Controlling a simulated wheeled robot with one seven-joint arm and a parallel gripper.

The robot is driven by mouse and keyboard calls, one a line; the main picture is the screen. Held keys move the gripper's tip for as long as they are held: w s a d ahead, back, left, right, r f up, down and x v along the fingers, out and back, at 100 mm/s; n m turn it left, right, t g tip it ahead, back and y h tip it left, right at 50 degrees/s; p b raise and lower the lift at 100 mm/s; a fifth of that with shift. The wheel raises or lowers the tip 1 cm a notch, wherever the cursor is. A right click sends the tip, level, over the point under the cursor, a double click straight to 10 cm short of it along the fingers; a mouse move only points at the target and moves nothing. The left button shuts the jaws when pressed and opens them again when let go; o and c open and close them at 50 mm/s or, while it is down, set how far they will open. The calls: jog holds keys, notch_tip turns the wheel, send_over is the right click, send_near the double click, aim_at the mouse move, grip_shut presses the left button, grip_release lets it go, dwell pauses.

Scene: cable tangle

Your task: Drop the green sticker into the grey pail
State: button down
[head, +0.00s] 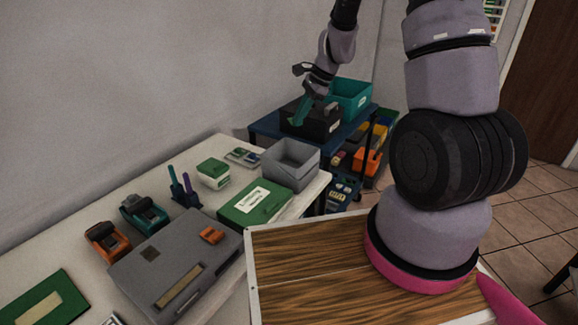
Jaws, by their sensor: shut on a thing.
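My gripper (308,94) is at the upper middle of the head view, pointing down above the blue cart. It is shut on a narrow green piece, the green sticker (299,112), which hangs tilted in front of a black case. The fingertips are small and partly hidden. The grey pail (290,178) is a square, open-topped grey container at the far right end of the white table. It stands nearer to the camera and lower in the picture than my gripper. Its inner floor is mostly hidden.
The blue cart (266,128) carries the black case (322,124) and a teal bin (352,97). Near the pail on the white table (85,212) are a green box (256,204), a green-and-white container (213,173) and small packs (243,156). A large grey case (170,262) lies nearer.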

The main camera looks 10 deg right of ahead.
jog(key=shift+f, duration=2.25)
jog(key=c, duration=0.9)
grip_release()
jog(key=v, duration=1)
jog(key=shift+d+r, duration=0.15)
jog(key=shift+r, duration=0.2)
